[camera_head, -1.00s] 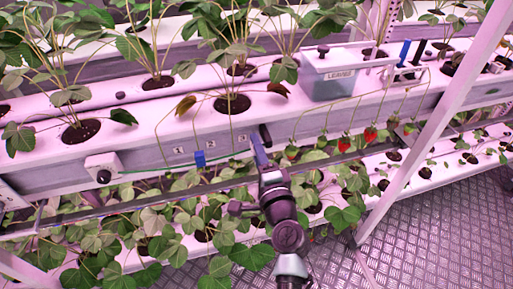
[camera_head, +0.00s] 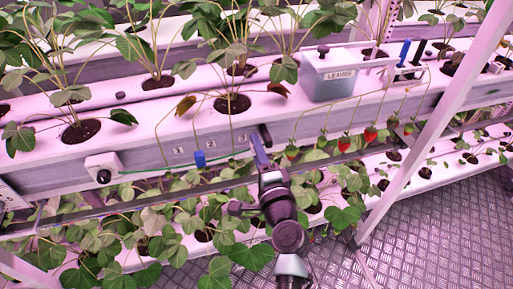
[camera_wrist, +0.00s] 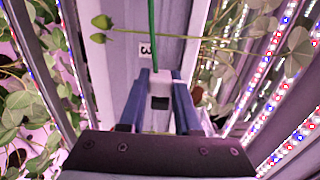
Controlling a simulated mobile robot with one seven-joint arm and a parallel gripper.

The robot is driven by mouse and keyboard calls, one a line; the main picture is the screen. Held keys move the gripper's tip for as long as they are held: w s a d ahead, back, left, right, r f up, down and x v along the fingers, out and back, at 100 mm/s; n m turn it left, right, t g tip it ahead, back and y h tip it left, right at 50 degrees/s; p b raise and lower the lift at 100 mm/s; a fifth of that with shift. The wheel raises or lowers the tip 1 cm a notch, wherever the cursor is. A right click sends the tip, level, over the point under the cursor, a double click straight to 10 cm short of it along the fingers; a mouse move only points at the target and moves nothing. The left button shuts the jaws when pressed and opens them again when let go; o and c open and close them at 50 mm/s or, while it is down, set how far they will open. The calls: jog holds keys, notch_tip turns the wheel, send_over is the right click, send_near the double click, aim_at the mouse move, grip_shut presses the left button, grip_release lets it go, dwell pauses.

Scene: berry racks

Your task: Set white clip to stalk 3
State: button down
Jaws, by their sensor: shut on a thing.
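My gripper (camera_wrist: 160,92) is shut on the white clip (camera_wrist: 163,78), which sits between its two blue fingers, with a dark opening facing me. In the head view my gripper (camera_head: 262,145) is at the front face of the white gutter (camera_head: 135,160), where the clip is hard to make out. A green line (camera_wrist: 152,35) runs down to the clip. A thin stalk (camera_wrist: 200,37) with green berries (camera_wrist: 101,22) crosses beyond the clip, apart from the fingertips. The label 3 (camera_wrist: 146,50) is on the gutter face just past the clip.
The green line starts at a white box with a dark knob (camera_head: 103,168). A leaves bin (camera_head: 334,75) stands on the gutter. Red berries (camera_head: 344,143) hang to the right; leafy plants crowd the lower rack.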

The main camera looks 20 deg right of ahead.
jog(key=shift+a, duration=0.1)
jog(key=a+p, duration=0.1)
jog(key=a, duration=0.3)
jog(key=shift+a, duration=0.35)
jog(key=c, duration=0.6)
grip_release()
